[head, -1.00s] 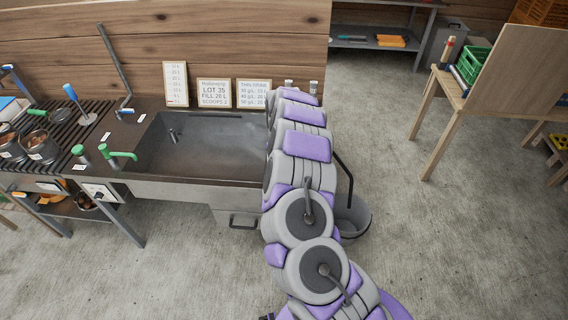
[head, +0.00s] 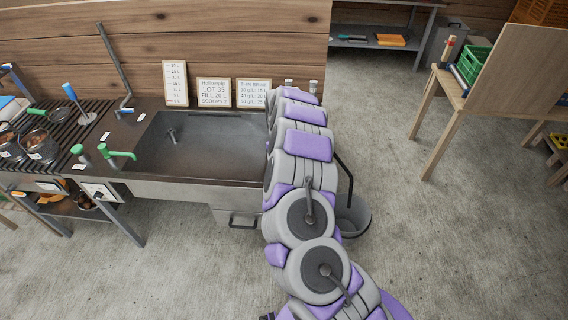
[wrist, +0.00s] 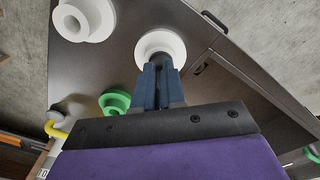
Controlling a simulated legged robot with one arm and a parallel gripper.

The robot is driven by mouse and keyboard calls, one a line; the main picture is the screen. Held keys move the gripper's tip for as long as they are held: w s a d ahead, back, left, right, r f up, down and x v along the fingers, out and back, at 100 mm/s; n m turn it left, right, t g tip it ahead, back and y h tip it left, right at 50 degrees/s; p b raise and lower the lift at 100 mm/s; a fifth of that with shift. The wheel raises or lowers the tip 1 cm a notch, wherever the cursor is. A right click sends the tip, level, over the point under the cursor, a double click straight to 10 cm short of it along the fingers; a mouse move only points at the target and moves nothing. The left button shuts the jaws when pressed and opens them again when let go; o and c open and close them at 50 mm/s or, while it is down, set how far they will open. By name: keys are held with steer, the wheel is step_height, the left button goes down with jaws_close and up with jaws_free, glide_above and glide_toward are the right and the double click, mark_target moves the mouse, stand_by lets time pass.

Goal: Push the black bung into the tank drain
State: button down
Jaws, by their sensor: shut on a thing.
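In the wrist view my gripper (wrist: 158,85) has its two blue fingers shut on a dark, stem-like piece (wrist: 161,60), which looks like the black bung. A white round collar (wrist: 146,46) shows around or behind this piece; I cannot tell whether they touch. In the head view the dark metal tank (head: 225,152) stands against the plank wall, with a small grey upright fitting (head: 172,136) inside. My arm reaches to the tank's right end and hides my gripper and the held piece there. I cannot make out the drain opening.
The wrist view shows another white collar (wrist: 98,18) and a green one (wrist: 115,101) nearby.

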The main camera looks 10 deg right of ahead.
steer(key=c, duration=1.8)
jaws_free()
steer(key=shift+s+d+f+n+g, duration=0.15)
steer(key=shift+s+f+g, duration=0.1)
steer(key=shift+f, duration=0.3)
steer(key=shift+s+a+f+n+g, duration=0.1)
steer(key=shift+s+f+n+g, duration=0.1)
steer(key=shift+f, duration=0.35)
steer(key=shift+w+r+p, duration=0.2)
steer(key=shift+w+p, duration=0.1)
steer(key=shift+w, duration=0.05)
jaws_close()
steer(key=shift+w+r+p, duration=0.3)
steer(key=shift+w+r, duration=0.15)
steer(key=shift+r, duration=0.2)
steer(key=shift+w+r, duration=0.2)
steer(key=shift+r, duration=0.05)
steer(key=shift+w+a+r, duration=0.15)
steer(key=shift+w+a, duration=0.1)
steer(key=shift+w, duration=0.05)
steer(key=shift+r, duration=0.1)
steer(key=shift+s+d+r, duration=0.1)
steer(key=shift+d, duration=0.05)
